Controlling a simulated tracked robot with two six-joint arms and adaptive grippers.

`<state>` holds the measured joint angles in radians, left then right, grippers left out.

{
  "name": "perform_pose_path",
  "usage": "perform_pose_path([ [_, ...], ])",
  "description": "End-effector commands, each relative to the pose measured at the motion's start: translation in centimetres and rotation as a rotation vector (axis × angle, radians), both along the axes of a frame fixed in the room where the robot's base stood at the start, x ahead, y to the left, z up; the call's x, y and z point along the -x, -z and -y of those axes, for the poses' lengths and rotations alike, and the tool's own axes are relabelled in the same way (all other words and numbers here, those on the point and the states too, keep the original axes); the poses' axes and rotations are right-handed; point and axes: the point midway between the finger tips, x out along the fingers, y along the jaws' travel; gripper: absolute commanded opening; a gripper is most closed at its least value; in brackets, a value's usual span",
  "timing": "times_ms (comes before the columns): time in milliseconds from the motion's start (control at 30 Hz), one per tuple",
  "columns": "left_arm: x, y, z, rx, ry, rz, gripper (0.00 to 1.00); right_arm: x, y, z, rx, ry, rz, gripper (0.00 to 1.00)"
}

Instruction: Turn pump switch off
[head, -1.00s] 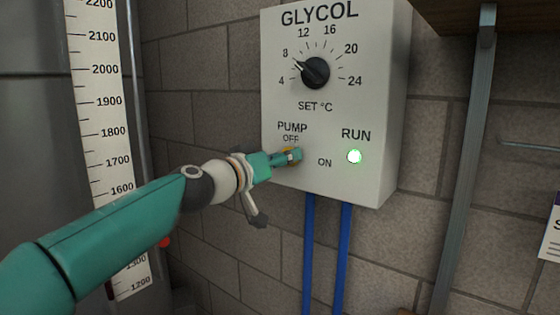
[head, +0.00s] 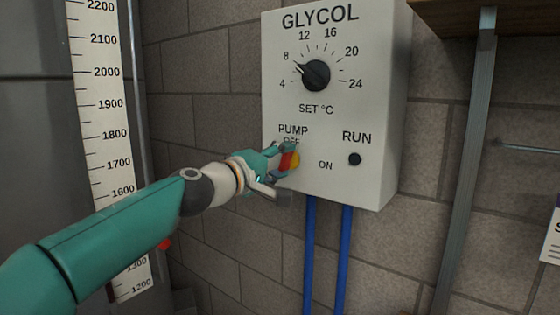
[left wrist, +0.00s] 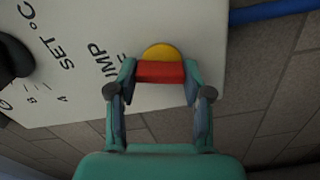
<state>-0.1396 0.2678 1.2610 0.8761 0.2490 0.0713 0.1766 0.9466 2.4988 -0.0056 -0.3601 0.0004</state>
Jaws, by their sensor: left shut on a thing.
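The glycol control box (head: 345,120) is on the brick wall, with a SET °C dial (head: 316,75) above. The pump switch has a red handle (head: 289,159) on a yellow round base (head: 296,160). My left gripper (head: 286,156) is shut on the red handle. In the left wrist view the red handle (left wrist: 160,71) lies across between both fingers, before the yellow base (left wrist: 160,51). In the head view the handle stands near upright, towards the OFF label, which the gripper partly covers. The RUN lamp (head: 355,159) is dark. My right gripper is not in view.
Two blue pipes (head: 309,250) run down from the box. A metal upright (head: 465,170) under a wooden shelf (head: 500,15) stands to the right. A tall white scale (head: 104,150) is at the left, behind my left arm.

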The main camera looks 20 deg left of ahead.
Motion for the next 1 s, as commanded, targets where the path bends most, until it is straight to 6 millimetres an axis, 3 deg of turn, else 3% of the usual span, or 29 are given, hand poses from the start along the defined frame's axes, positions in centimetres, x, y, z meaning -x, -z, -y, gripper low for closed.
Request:
perform_pose_path([
  [400,-0.09,0.25,-0.43,0.236,-0.008,-0.087,0.15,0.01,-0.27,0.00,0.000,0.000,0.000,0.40],
  [1000,-0.13,0.48,-0.49,0.284,-0.009,-0.108,0.15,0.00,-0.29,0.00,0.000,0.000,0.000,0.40],
])
